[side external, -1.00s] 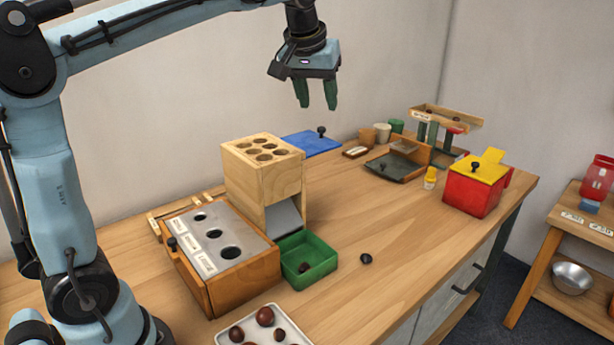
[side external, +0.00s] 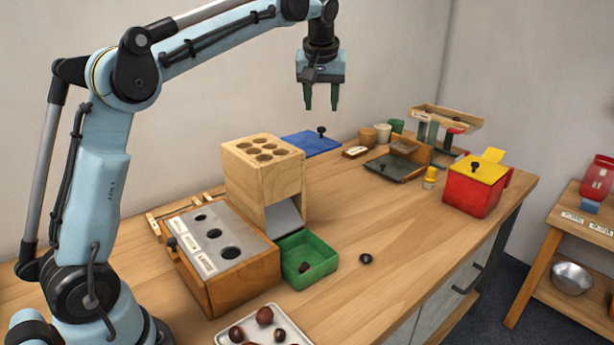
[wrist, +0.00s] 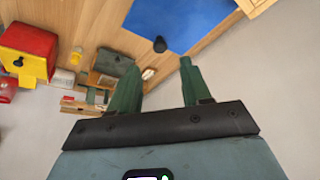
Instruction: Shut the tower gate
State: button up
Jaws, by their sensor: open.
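The wooden tower (side external: 262,180) stands upright on the bench in the side view, with several round holes in its top. A grey sloping plate (side external: 284,216) shows at its foot, above a green tray (side external: 318,262). A blue panel (side external: 311,143) with a black knob (side external: 321,131) lies behind the tower. I cannot tell which part is the gate or how far it is open. The blue panel also shows in the wrist view (wrist: 185,22). My gripper (side external: 321,104) is open and empty, fingers down, above the blue panel and apart from it.
A wooden box with a holed metal top (side external: 219,238) stands left of the tower. A white tray of chestnuts (side external: 262,331) is in front. A red box (side external: 470,192) with a yellow lid stands at the right. The bench middle is mostly clear, except for a dark knob-like piece (side external: 366,258).

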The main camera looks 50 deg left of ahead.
aim_at(322, 128)
jog(key=x, duration=0.6)
jog(key=shift+w+a+f, duration=0.1)
jog(key=shift+f, duration=0.15)
jog(key=shift+c, duration=0.5)
grip_shut()
